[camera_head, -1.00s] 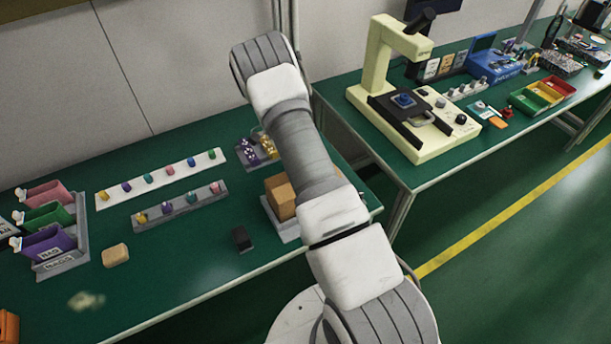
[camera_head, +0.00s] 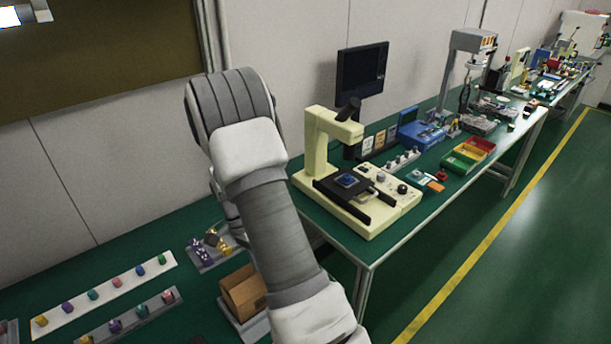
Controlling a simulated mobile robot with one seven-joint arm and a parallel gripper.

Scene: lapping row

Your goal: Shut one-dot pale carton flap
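A brown carton (camera_head: 240,292) stands on a grey base (camera_head: 254,327) on the near green bench, partly hidden behind my arm. No dot mark and no clear flap edge can be made out on it, and I cannot tell whether it is the one-dot pale carton. My arm rises through the middle of the view. My gripper does not show; the far end of the arm is hidden behind its nearer links.
A pale yellow microscope-like machine (camera_head: 390,198) stands on the second bench, with a dark monitor (camera_head: 361,72) behind. Colored bins (camera_head: 467,155) and a blue box (camera_head: 421,136) are further along. Strips of colored knobs (camera_head: 103,296) lie left. The floor at right is clear.

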